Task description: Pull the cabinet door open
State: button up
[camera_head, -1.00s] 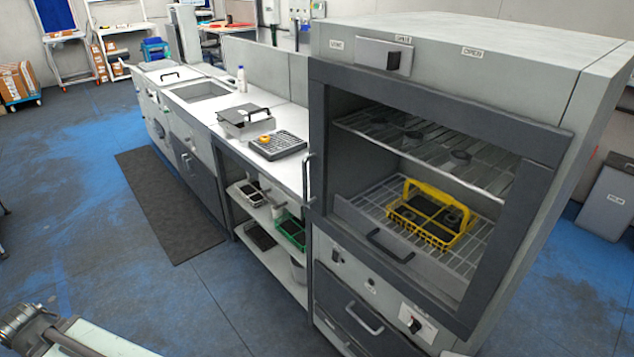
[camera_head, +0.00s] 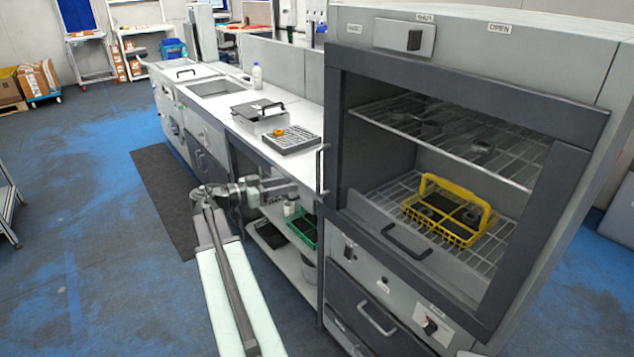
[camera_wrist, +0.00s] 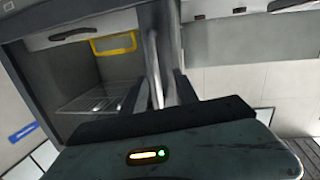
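The cabinet (camera_head: 590,70) stands at the right of the head view. Its front has a dark frame (camera_head: 345,130) around a see-through opening, and a slim vertical handle (camera_head: 321,170) stands at its left edge. Whether there is glass is unclear. My gripper (camera_head: 297,190) is just left of the handle's lower part, at about its height. In the wrist view my two fingers (camera_wrist: 158,92) are apart, with a pale upright bar, likely the handle, seen between or just beyond them. I cannot tell whether they touch it.
A yellow basket (camera_head: 448,212) sits on the lower rack inside the cabinet. A counter (camera_head: 235,120) with a sink, a grey box (camera_head: 258,115) and a dark tray (camera_head: 291,140) runs left of it. Shelves below hold a green basket (camera_head: 303,232). The floor at left is open.

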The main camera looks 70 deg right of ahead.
notch_tip(320, 180, up, 2)
jog(key=s+d+m+g, duration=0.1)
jog(key=s+d+m, duration=0.1)
jog(key=s, duration=0.1)
send_over(317, 194)
jog(key=shift+d, duration=0.4)
grip_shut()
jog(key=shift+w+n, duration=0.1)
jog(key=shift+n, duration=0.2)
dwell(0.7)
